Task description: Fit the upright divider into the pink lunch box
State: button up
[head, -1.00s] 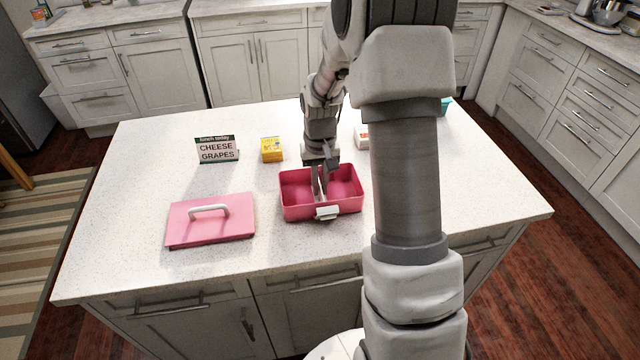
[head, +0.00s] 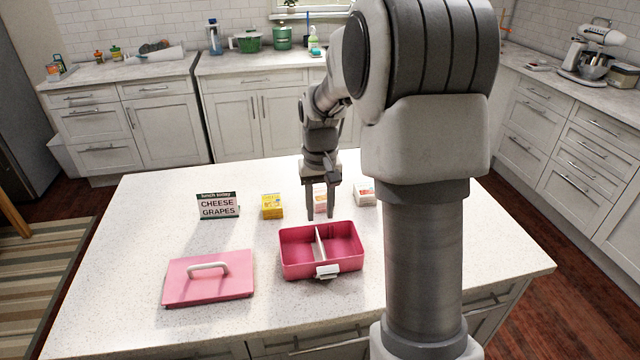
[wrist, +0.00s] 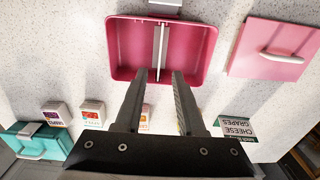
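The pink lunch box (head: 290,262) stands open on the island counter. It also shows in the wrist view (wrist: 126,48). The white upright divider (head: 320,245) stands inside it, running front to back near the middle and splitting the box into left and right parts. In the wrist view the divider (wrist: 160,48) looks straight; whether its foot is fully seated cannot be told. My gripper (head: 321,215) is above and behind the box's back wall, fingers pointing down. In the wrist view its two fingers (wrist: 165,75) are apart with nothing between them.
The pink lid (head: 208,282) with a white handle lies left of the box. A sign (head: 218,205) reads "CHEESE GRAPES". A yellow carton (head: 272,206) and white cartons (head: 365,194) stand behind. A teal box (wrist: 38,142) shows in the wrist view. The front counter is clear.

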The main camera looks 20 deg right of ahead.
notch_tip(320, 180, up, 7)
jog(key=shift+f, duration=0.15)
dwell(0.4)
jog(key=s+a+r+n+t, duration=0.1)
jog(key=s+a+r, duration=0.25)
jog(key=s, duration=0.25)
jog(key=s+a+r+t, duration=0.2)
jog(key=s+a+r, duration=0.1)
jog(key=s+r, duration=0.15)
jog(key=s+a+f+n+t, duration=0.1)
jog(key=s+a+t, duration=0.1)
jog(key=s, duration=1)
jog(key=shift+a+f+t, duration=0.15)
jog(key=shift+a+t, duration=0.15)
jog(key=shift+a, duration=0.2)
